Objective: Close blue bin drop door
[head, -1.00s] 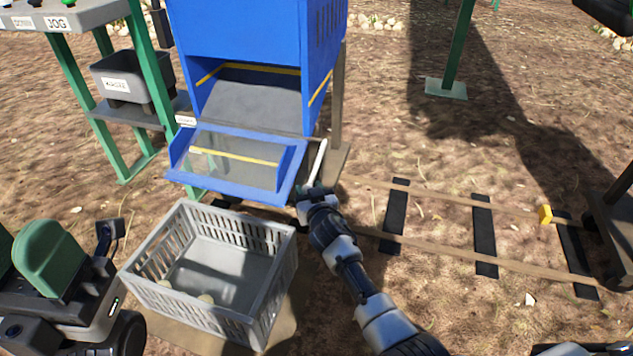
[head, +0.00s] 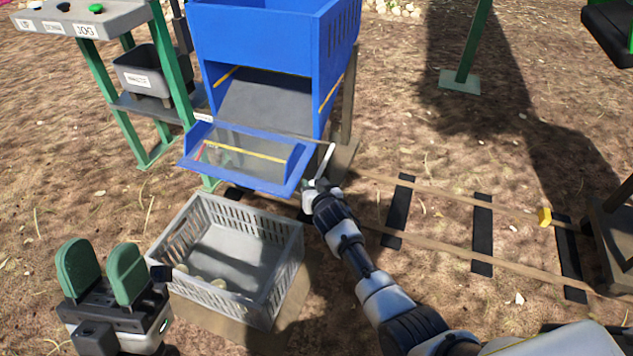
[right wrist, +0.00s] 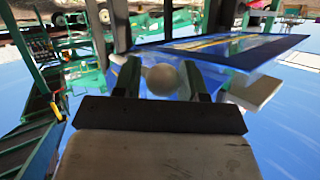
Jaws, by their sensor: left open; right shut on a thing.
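The blue bin (head: 270,39) stands at upper middle in the head view. Its drop door (head: 240,180) hangs open at the front, tilted outward, with a clear panel and a yellow stripe. A pale lever (head: 328,158) rises at the door's right side. My right gripper (head: 318,188) is at the lever's lower end. In the right wrist view its dark fingers (right wrist: 163,82) are shut on a round, pale knob (right wrist: 162,80). The knob's join to the lever cannot be seen clearly. My left gripper (head: 103,265), with green pads, is open and empty at lower left.
A grey crate (head: 278,284) with a few round things inside stands below the door. A control stand (head: 125,18) with a dark grey box (head: 142,77) is at the left. Rails (head: 450,253) run to the right; the ground there is mostly clear.

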